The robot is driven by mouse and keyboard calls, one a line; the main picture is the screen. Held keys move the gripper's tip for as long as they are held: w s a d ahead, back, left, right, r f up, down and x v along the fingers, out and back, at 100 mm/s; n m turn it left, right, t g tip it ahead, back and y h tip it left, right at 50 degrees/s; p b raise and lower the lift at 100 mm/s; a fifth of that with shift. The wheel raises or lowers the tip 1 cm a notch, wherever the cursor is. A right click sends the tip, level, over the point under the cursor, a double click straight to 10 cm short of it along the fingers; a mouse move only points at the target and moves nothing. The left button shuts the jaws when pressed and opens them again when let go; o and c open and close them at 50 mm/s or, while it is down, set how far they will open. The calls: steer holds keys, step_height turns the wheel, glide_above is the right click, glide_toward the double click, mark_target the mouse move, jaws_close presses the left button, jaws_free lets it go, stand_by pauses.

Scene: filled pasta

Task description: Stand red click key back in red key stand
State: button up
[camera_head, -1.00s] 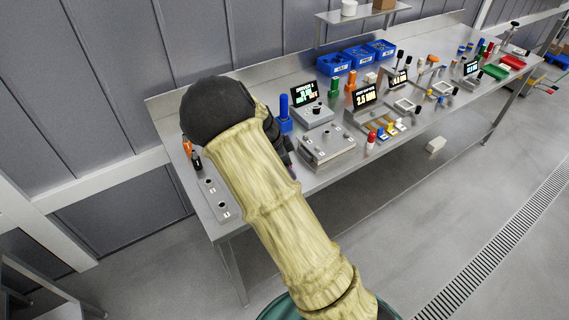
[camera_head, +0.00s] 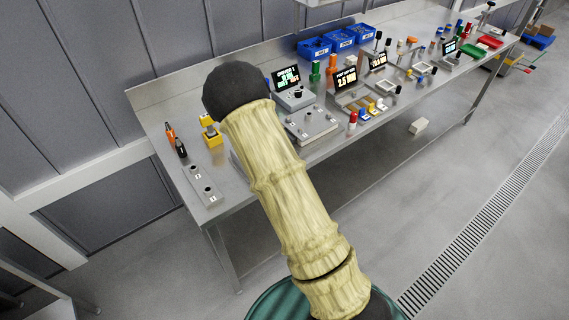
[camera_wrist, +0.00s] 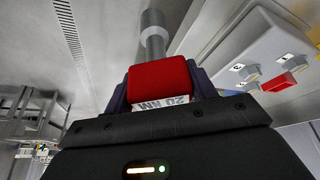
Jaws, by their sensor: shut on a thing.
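The red click key (camera_wrist: 158,78) fills the middle of the wrist view. It has a red block handle with a white "20 NM" label and a grey shaft pointing away from my gripper (camera_wrist: 158,92). My gripper is shut on the red handle, with a dark finger on each side. In the head view my arm hides both gripper and key. I cannot make out the red key stand for sure. A small red block (camera_wrist: 278,82) shows on a pale box in the wrist view; I cannot tell what it is.
A yellow stand (camera_head: 209,137), orange and black tools (camera_head: 175,142) and a grey plate with holes (camera_head: 203,187) are at the bench's left end. A grey box (camera_head: 312,124), displays and blue bins (camera_head: 340,40) lie to the right. Bare bench shows around the plate.

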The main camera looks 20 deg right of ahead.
steer(key=s+a+f+n+t+y, duration=0.1)
steer(key=s+a+f+n+y, duration=0.2)
steer(key=s+a+f+n, duration=0.3)
step_height(320, 180, down, 2)
steer(key=shift+s+f+n+b, duration=0.25)
steer(key=shift+n+b, duration=0.2)
steer(key=shift+n, duration=0.65)
